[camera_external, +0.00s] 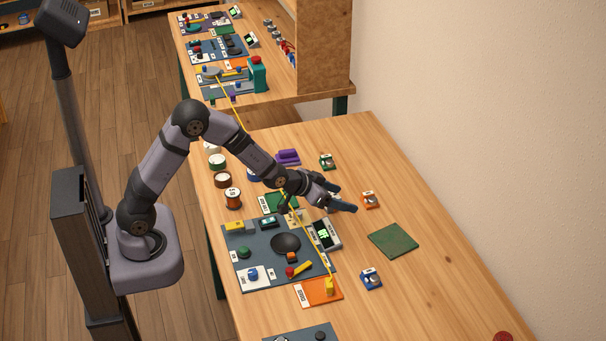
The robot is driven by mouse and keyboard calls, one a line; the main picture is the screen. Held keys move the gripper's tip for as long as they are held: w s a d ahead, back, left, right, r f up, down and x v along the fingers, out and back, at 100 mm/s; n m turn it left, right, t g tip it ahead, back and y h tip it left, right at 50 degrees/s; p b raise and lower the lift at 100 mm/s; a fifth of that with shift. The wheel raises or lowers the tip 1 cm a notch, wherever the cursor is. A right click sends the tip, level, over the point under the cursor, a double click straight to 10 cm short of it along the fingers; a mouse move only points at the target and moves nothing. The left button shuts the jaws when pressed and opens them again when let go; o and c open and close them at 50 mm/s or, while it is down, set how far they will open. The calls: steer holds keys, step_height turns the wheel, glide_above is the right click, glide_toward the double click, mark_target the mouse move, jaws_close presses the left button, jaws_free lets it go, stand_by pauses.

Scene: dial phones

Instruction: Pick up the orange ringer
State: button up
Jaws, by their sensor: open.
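The orange ringer (369,200), a small orange-based piece with a white and dark top, sits on the wooden table to the right of my gripper. My gripper (346,198) is open and empty, with its two dark fingers pointing right toward the orange ringer. In the picture the fingertips are a little left of it. I cannot tell their exact height above the table. A similar green piece (327,162) sits farther back, and a similar blue piece (371,279) sits nearer the front.
A dark board (238,262) with several parts lies below my gripper, beside a display reading OFF (325,235). A yellow cord (308,232) runs to a yellow block (330,286) on an orange mat (308,297). A green square (393,240) lies right. The table's right side is mostly clear.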

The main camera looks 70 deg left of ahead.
mark_target(367, 197)
steer(key=shift+w+a+f+t+y+b, duration=0.15)
steer(key=shift+w+a+f+t+b, duration=0.2)
steer(key=shift+w+a+f, duration=0.25)
steer(key=shift+w+a+f+t+y+b, duration=0.15)
steer(key=shift+w+a+f+t+b, duration=0.2)
steer(key=shift+w, duration=0.3)
steer(key=shift+w+a, duration=0.2)
steer(key=shift+w, duration=0.3)
steer(key=shift+p+x, duration=0.85)
steer(key=shift+x, duration=2.75)
steer(key=shift+w+d+r, duration=0.1)
steer(key=c, duration=1.4)
